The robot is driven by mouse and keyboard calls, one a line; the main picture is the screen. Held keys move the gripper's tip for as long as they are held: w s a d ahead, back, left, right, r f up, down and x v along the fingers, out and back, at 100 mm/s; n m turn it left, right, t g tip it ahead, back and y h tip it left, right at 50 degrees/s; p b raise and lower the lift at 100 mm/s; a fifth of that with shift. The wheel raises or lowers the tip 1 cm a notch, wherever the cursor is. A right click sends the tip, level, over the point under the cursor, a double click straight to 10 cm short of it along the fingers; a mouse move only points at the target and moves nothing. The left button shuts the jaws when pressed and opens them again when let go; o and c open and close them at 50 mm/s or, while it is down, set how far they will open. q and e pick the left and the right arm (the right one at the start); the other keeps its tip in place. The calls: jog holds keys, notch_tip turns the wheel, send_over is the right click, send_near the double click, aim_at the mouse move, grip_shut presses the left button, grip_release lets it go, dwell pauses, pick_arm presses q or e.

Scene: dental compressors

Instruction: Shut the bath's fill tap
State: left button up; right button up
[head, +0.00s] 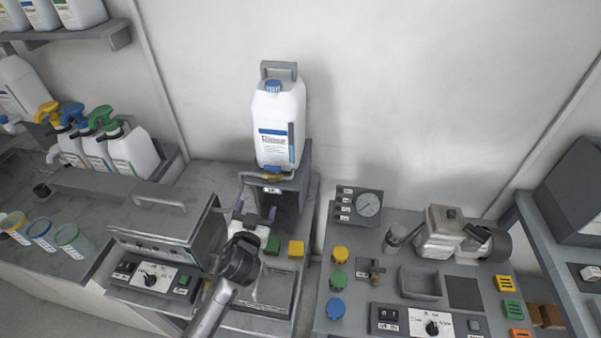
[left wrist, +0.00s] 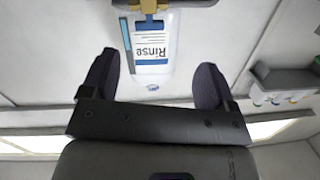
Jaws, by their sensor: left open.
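A white canister (head: 278,125) with a blue cap and a blue-and-white label stands on a grey stand behind the bath. In the left wrist view the canister (left wrist: 152,45) appears upside down and its label reads "Rinse". The fill tap (head: 270,177), with a yellow part, sits at the canister's foot; a yellow part (left wrist: 150,6) shows at the top of the left wrist view. The grey bath (head: 165,222) is left of my left gripper. My left gripper (head: 254,213) is open and empty, below and in front of the tap, apart from it. My right gripper is not in view.
Green and yellow blocks (head: 296,248) lie just right of my left gripper, by a grey tray (head: 275,287). Spray bottles (head: 128,150) and cups (head: 73,238) are at the left.

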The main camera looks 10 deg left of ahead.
pick_arm(q)
jog(key=r+t+h, duration=0.1)
jog(key=r, duration=0.1)
jog(key=n+b, duration=0.1)
send_near(272, 168)
jog(key=w, duration=0.6)
jog(key=shift+w+a+f, duration=0.25)
jog(key=shift+w+f, duration=0.05)
jog(key=shift+w, duration=0.05)
jog(key=shift+w+b, duration=0.35)
jog(key=shift+w, duration=0.65)
